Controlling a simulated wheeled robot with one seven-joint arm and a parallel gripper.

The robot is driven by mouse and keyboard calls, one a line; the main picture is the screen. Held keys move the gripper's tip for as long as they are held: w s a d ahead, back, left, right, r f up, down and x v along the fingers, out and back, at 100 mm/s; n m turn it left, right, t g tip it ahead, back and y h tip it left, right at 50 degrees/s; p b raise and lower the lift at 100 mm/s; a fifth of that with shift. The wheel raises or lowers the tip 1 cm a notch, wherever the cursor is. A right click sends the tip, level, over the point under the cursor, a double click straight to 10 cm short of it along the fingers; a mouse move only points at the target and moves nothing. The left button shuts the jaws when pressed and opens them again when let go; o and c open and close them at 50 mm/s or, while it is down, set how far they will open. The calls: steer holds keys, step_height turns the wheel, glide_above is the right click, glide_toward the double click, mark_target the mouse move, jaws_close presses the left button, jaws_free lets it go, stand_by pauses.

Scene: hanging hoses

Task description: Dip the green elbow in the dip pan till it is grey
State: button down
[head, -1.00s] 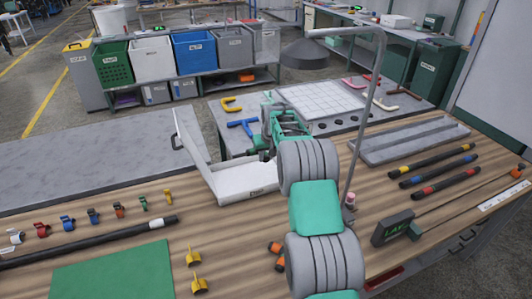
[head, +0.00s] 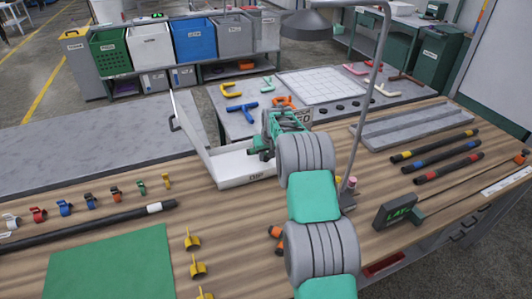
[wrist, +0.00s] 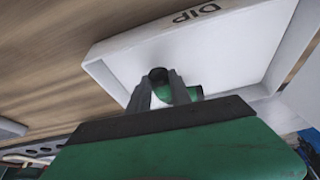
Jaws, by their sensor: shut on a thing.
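The dip pan (head: 232,174), a white shallow tray marked DIP with a tall white panel at its left, stands on the wooden bench. It also shows in the wrist view (wrist: 230,32). My gripper (head: 258,148) is at the pan's right part, low over it. In the wrist view my gripper (wrist: 160,88) is shut on the green elbow (wrist: 194,93). One dark, open end of the elbow shows between the fingers, and the visible part is still green. In the head view my gripper mostly hides the elbow. Whether it touches the pan's inside, I cannot tell.
A lamp post (head: 362,110) rises just right of my arm. A grey tray (head: 412,130) and several banded black hoses lie at the right. Coloured clips, a long black hose (head: 90,222) and a green mat (head: 110,265) lie at the left. Bare wood lies left of the pan.

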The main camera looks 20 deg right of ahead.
steer(key=shift+f, duration=0.35)
steer(key=shift+a+b, duration=0.95)
steer(key=shift+a, duration=4.05)
steer(key=shift+d+b, duration=0.55)
steer(key=shift+d, duration=4.5)
steer(key=shift+a, duration=0.1)
